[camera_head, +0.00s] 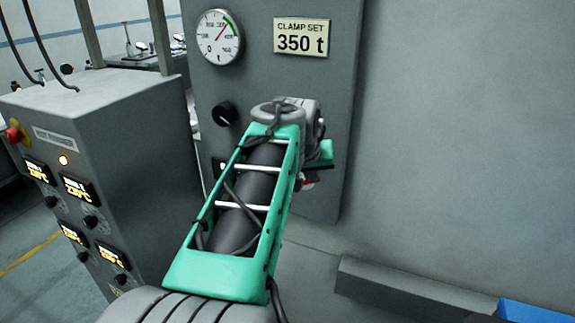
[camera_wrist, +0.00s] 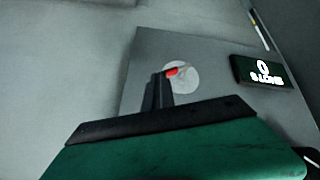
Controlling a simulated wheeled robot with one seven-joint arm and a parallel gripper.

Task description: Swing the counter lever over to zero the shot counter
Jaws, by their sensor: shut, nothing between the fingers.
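In the wrist view, the counter lever shows as a red tip (camera_wrist: 172,71) over a pale round disc (camera_wrist: 184,79) on a grey panel. The rest of the lever is hidden or too small to make out. The shot counter (camera_wrist: 264,71), a black box with white characters, is to the right; its large figure looks like a 0. My gripper (camera_wrist: 158,78) is shut and empty, its dark fingertips just left of the red tip. I cannot tell whether they touch it. In the head view, my arm hides most of this area; a bit of red (camera_head: 310,182) shows below the wrist.
The grey panel also carries a round gauge (camera_head: 219,37), a "CLAMP SET 350 t" plate (camera_head: 301,39) and a black knob (camera_head: 225,114). A control cabinet (camera_head: 110,150) with lit displays stands at the left. A grey ledge (camera_head: 410,290) lies low at the right.

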